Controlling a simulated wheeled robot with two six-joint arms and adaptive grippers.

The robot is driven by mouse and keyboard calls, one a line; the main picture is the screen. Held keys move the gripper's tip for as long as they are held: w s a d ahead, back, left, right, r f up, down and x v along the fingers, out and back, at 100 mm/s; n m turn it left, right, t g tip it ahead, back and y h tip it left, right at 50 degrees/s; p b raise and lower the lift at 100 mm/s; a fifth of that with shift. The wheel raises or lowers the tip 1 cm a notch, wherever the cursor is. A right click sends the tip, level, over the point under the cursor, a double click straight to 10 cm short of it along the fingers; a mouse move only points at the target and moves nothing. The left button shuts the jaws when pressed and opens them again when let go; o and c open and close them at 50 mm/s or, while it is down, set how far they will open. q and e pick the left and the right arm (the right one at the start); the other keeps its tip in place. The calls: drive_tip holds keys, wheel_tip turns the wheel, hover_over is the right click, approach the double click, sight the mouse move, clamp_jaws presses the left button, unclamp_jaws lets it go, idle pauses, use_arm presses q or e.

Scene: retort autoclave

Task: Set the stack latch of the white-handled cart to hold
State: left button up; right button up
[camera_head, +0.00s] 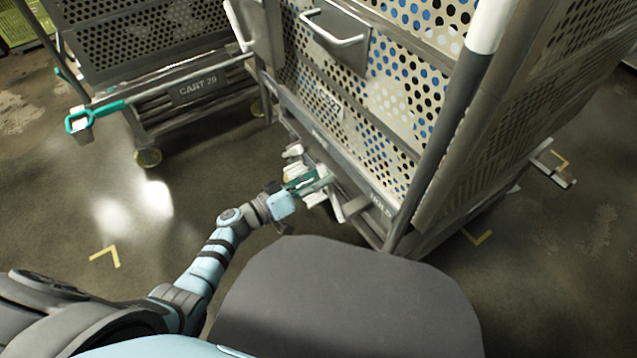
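The white-handled cart (420,110) stands at the upper right, a tall cart with perforated panels. Its white handle (335,28) is on the near panel, and a post beside it has a white upper part. A lower rail carries a label reading HOLD (382,204) at its right end. A grey lever-like part (342,205) juts out below the rail, left of that label; it looks like the stack latch. My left gripper (308,178) is at the rail, left of the lever and close to it. Whether it touches or grips anything is unclear. My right gripper is out of view.
A second cart (150,60) with a CART 29 plate (198,88) and a teal-ended bar (98,110) stands at the upper left. Yellow floor marks (106,255) show on the dark floor. Floor between the carts and my body is clear at left.

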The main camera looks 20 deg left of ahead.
use_arm(q)
drive_tip(key=shift+w+d, duration=0.1)
clamp_jaws()
idle(0.4)
